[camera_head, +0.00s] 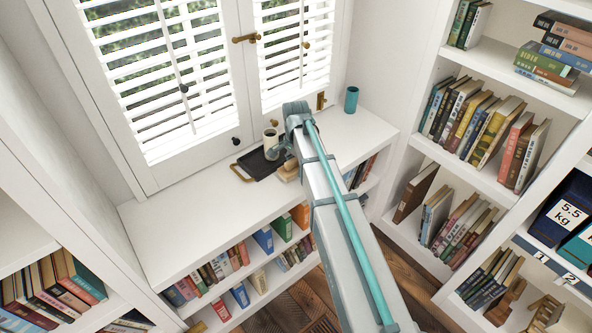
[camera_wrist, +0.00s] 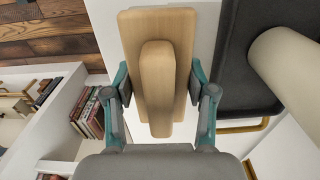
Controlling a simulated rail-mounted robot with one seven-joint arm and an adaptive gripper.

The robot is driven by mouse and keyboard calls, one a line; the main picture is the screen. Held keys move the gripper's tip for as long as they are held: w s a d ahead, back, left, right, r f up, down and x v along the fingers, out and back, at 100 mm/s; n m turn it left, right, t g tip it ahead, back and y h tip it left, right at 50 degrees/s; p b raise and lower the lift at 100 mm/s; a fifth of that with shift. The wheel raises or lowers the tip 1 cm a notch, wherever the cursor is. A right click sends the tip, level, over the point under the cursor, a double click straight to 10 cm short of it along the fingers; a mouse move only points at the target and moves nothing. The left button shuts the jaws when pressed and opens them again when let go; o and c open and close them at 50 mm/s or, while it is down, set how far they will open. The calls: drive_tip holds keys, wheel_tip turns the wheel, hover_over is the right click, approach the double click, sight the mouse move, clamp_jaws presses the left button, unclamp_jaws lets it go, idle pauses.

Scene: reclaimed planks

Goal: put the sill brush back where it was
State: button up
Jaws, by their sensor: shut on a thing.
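The sill brush, a pale wooden block with a raised handle, fills the middle of the wrist view (camera_wrist: 158,35). My gripper (camera_wrist: 158,90) is shut on it, with a teal-and-grey finger at each side. In the head view the brush (camera_head: 288,171) shows partly below my gripper (camera_head: 282,150), over the white sill top (camera_head: 200,225), just right of the tray. My arm hides part of it there. I cannot tell whether the brush touches the sill. Its bristles are not visible.
A dark tray (camera_head: 256,166) with brass handles holds a cream mug (camera_head: 270,138), close beside the brush. A teal cup (camera_head: 351,98) stands at the sill's right end. Shutters (camera_head: 160,80) rise behind. The sill's left part is clear; bookshelves (camera_head: 480,130) stand right.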

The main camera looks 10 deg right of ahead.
drive_tip(key=shift+f, duration=1.05)
drive_tip(key=shift+s+f, duration=0.1)
drive_tip(key=shift+f, duration=0.1)
drive_tip(key=o, duration=1.1)
wheel_tip(320, 180, up, 12)
drive_tip(key=shift+r+b, duration=0.2)
drive_tip(key=shift+b, duration=0.15)
drive_tip(key=shift+f, duration=0.1)
